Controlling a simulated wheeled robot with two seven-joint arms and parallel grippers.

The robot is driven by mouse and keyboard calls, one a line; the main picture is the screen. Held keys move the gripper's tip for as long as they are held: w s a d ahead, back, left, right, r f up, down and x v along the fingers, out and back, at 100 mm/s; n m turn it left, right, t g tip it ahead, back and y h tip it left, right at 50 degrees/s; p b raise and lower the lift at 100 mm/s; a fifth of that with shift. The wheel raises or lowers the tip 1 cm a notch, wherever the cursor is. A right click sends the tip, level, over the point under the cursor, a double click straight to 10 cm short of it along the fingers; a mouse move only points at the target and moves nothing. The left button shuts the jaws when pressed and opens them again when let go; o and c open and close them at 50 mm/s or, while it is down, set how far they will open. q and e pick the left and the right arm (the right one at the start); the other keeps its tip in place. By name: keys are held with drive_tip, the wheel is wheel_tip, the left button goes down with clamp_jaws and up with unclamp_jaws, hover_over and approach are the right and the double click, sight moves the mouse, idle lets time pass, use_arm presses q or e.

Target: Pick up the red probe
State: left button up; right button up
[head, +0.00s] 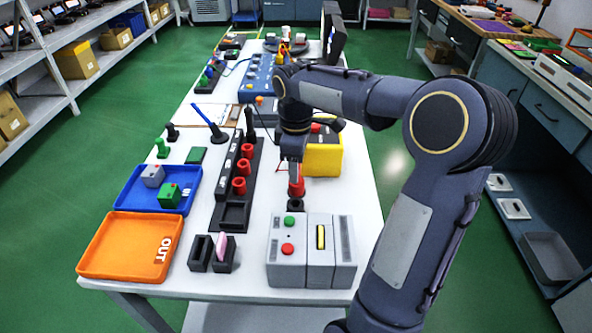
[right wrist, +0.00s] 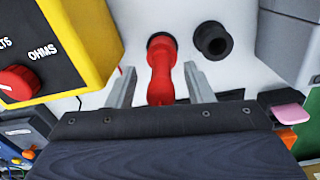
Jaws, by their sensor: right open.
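The red probe (head: 296,186) stands on the white table (head: 372,240) in front of the yellow meter (head: 324,158). In the right wrist view the red probe (right wrist: 161,75) lies between the two fingers, with a gap on each side. My right gripper (head: 292,166) is open over the probe, pointing down. The fingers also show in the right wrist view (right wrist: 160,90). The arm and gripper hide part of the probe's top in the head view. My left gripper is not in view.
A black round socket (right wrist: 212,40) stands close beside the probe. A grey box with buttons (head: 288,262) is in front. A black rack with red cylinders (head: 228,215), a blue tray (head: 130,203) and an orange OUT tray (head: 120,262) are to the left. The table's right strip is clear.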

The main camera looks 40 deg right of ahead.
drive_tip(key=shift+f, duration=0.45)
clamp_jaws()
drive_tip(key=shift+r, duration=0.2)
